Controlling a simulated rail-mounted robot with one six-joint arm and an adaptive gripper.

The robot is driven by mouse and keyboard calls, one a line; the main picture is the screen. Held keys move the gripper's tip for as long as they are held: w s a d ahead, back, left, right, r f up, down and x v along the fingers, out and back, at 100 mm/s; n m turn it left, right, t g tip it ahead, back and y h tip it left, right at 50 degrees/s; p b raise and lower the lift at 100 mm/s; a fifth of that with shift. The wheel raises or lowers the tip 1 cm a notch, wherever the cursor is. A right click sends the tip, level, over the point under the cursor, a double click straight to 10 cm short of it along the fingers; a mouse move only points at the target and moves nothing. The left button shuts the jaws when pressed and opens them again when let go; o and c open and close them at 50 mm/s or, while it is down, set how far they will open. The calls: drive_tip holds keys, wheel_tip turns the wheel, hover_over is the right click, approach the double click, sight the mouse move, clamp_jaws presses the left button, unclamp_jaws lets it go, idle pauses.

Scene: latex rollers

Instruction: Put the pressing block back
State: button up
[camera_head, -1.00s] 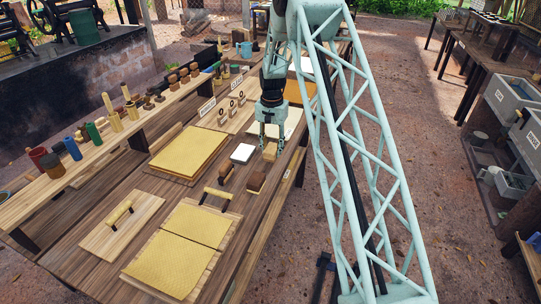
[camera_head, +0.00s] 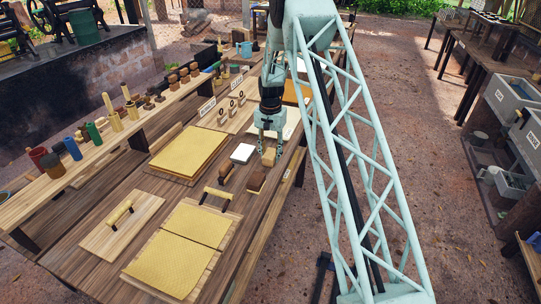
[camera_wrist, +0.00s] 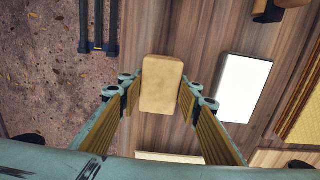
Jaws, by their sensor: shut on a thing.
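The tan pressing block (camera_head: 269,157) is at the right side of the long wooden table, under my gripper (camera_head: 269,147). In the wrist view the block (camera_wrist: 161,84) sits upright in the picture between the two fingertips of my gripper (camera_wrist: 160,92), with its sides against them. My gripper is shut on the block and points down. I cannot tell whether the block's underside touches the table.
A white slab (camera_head: 242,153) lies just left of the block; it also shows in the wrist view (camera_wrist: 243,88). A brown block (camera_head: 256,182) and a brush-like piece (camera_head: 225,173) lie nearer. A roller (camera_head: 119,212) rests on a board, and yellow sheets (camera_head: 188,152) lie left.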

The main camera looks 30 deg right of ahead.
sight(271, 153)
drive_tip(key=shift+f, duration=0.1)
drive_tip(key=o, duration=0.8)
wheel_tip(271, 153, up, 12)
idle(0.7)
idle(0.5)
